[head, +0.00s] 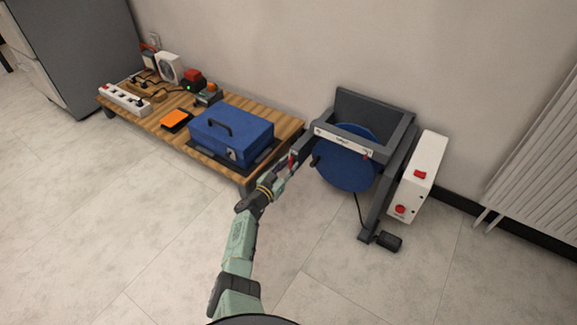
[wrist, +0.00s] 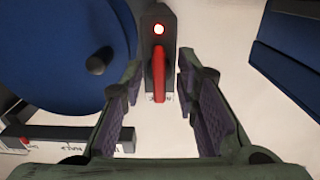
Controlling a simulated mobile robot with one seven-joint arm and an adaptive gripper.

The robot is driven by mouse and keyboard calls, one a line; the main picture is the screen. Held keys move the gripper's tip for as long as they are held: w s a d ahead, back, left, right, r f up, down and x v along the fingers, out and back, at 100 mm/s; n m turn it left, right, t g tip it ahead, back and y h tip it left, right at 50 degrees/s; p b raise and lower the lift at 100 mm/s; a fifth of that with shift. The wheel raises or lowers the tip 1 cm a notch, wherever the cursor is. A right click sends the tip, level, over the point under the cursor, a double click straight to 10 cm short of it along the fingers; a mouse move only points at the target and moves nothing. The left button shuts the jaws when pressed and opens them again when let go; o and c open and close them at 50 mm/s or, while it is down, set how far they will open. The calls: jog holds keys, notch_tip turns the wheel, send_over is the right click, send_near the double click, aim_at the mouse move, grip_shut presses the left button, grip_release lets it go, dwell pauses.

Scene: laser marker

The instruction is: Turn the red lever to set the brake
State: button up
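The red lever (wrist: 159,73) is on a dark grey bracket (wrist: 158,26) with a lit red light above it. In the wrist view it points down toward a small white label. My gripper (wrist: 160,82) is open, with one finger on each side of the lever and a visible gap on both sides. In the head view my gripper (head: 286,166) is at the left side of the machine with the blue disc (head: 346,172). The lever is small and partly hidden there. The blue disc with a dark knob (wrist: 98,63) is left of the lever in the wrist view.
A low wooden table (head: 272,151) left of the machine holds a blue toolbox (head: 231,137), an orange item (head: 175,120) and a power strip (head: 124,99). A white box with red buttons (head: 418,178) is at the machine's right. A radiator (head: 540,150) is farther right. The front floor is clear.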

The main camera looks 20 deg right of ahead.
notch_tip(320, 180, up, 10)
dwell(0.8)
jog(key=shift+r, duration=0.1)
